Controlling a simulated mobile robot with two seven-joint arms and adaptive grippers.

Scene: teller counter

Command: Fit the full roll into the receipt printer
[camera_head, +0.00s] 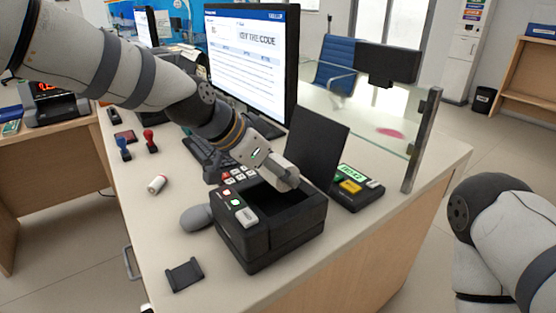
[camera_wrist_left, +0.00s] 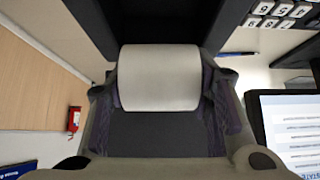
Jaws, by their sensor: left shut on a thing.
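The black receipt printer (camera_head: 262,246) stands on the counter with its lid (camera_head: 317,146) raised and its bay open at the top. My left gripper (camera_head: 284,178) reaches in from the left and is over the far part of the bay. In the left wrist view a white paper roll (camera_wrist_left: 160,78) lies across between its fingers, and the gripper is shut on it. Dark printer-like surfaces border the top of that view. The roll's exact height against the bay is hard to tell. My right arm shows at the right edge, its gripper out of frame.
A small whitish roll (camera_head: 157,184) lies on the counter. Stamps (camera_head: 150,141), a grey mouse (camera_head: 196,217), a black holder (camera_head: 184,275) and a keyboard are left of the printer. A monitor (camera_head: 253,55), card terminal (camera_head: 352,190) and glass screen stand behind or right.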

